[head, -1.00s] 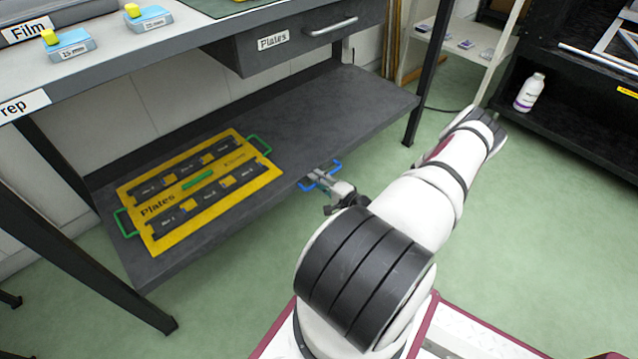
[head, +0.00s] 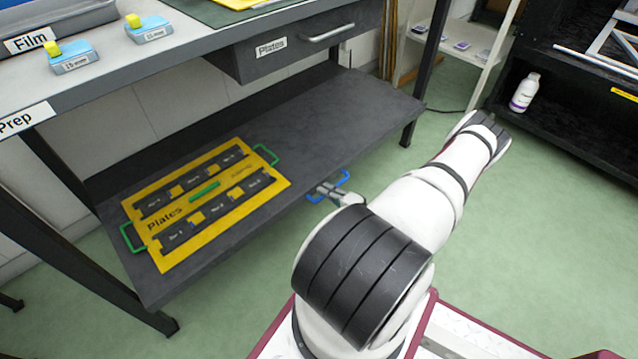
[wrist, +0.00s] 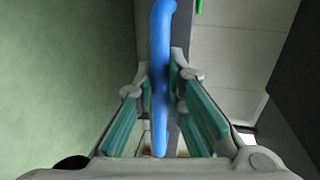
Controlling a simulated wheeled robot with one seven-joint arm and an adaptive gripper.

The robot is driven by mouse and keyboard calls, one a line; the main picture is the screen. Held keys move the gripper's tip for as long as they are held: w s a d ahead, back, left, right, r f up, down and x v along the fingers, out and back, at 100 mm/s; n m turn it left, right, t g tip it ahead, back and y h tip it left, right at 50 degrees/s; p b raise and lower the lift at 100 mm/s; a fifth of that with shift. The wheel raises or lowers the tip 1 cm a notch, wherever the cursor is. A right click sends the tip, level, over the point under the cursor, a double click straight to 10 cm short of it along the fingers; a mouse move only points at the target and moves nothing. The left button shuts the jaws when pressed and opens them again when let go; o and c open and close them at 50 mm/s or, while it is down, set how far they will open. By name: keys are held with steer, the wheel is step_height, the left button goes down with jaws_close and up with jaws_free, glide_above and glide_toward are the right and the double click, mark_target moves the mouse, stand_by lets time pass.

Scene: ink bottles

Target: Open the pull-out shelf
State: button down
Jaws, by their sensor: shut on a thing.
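The pull-out shelf (head: 300,115) is a dark grey board low under the bench, with a yellow plates tray lying on its left part. A blue handle (head: 343,180) sticks out from the shelf's front edge. My gripper (head: 326,191) is at that handle, partly hidden by my own arm in the head view. In the wrist view the blue handle (wrist: 161,60) runs between the two teal-padded fingers of my gripper (wrist: 165,105), which are closed around it.
The yellow tray (head: 163,256) has green handles. A drawer (head: 283,52) labelled Plates hangs above the shelf. Black table legs (head: 409,130) stand at both ends. A white bottle (head: 524,92) stands on a black rack at right.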

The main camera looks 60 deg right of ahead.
steer(key=f+v, duration=0.2)
steer(key=v, duration=1.1)
steer(key=s+f+p+v, duration=0.1)
steer(key=f+v, duration=0.2)
steer(key=v, duration=1)
steer(key=shift+s+a+f, duration=0.15)
steer(key=shift+f, duration=0.1)
steer(key=c, duration=1.7)
jaws_free()
steer(key=shift+o, duration=0.2)
steer(key=v, duration=1.2)
